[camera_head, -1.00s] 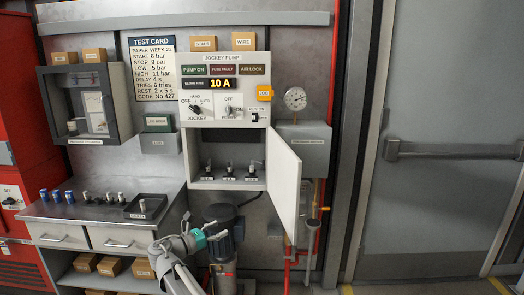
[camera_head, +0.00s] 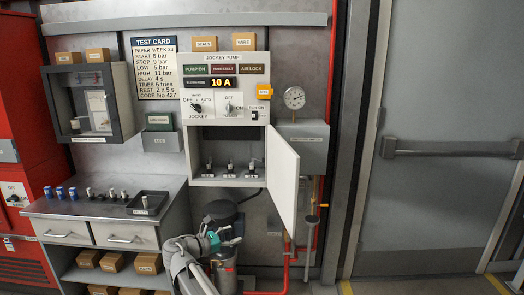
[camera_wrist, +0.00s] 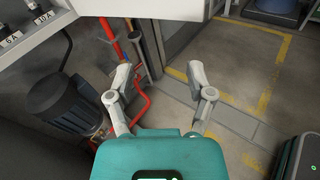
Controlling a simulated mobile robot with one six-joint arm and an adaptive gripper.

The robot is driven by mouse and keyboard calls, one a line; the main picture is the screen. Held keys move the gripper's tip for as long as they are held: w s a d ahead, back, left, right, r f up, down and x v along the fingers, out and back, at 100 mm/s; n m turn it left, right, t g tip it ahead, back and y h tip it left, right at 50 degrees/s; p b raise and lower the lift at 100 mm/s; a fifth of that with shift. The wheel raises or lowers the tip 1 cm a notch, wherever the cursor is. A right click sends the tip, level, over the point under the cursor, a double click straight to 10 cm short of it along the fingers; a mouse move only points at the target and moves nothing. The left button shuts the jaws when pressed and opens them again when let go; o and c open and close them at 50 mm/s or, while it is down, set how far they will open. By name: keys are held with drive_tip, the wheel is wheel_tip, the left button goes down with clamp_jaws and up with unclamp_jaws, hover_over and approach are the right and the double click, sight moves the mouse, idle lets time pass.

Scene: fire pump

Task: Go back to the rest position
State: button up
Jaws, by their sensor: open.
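My gripper (camera_head: 225,239) is low in the head view, in front of the dark pump motor (camera_head: 222,213) and below the open jockey pump cabinet. In the wrist view my gripper (camera_wrist: 163,85) has its two fingers spread apart with nothing between them. Past the fingers are bare floor and a red pipe (camera_wrist: 139,100). The motor also shows at the left of the wrist view (camera_wrist: 64,104), apart from the fingers.
The jockey pump cabinet (camera_head: 223,92) has its white door (camera_head: 283,180) swung open to the right. Several fuses stand inside. A worktop (camera_head: 90,208) with drawers stands left, holding blue and grey cylinders and a black tray (camera_head: 147,204). Open floor (camera_wrist: 245,60) lies at right.

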drive_tip(key=s+d+f+m+g+y, duration=0.3)
drive_tip(key=s+d+f+m+y, duration=0.15)
drive_tip(key=d+m, duration=0.35)
drive_tip(key=s+d+f+m+g+y, duration=0.35)
drive_tip(key=s+d+f+m, duration=0.25)
drive_tip(key=d, duration=0.3)
drive_tip(key=s+d+f+m+g+y, duration=0.3)
drive_tip(key=s+d+f+m+g, duration=0.15)
drive_tip(key=d+f+m, duration=0.35)
drive_tip(key=s+d+r+m+y+p, duration=0.1)
drive_tip(key=s+r+m+y+p, duration=0.1)
drive_tip(key=r+p, duration=1.1)
wheel_tip(320, 180, up, 2)
drive_tip(key=shift+s+d+r+t, duration=0.15)
drive_tip(key=shift+s+d+t, duration=0.25)
drive_tip(key=shift+s, duration=0.1)
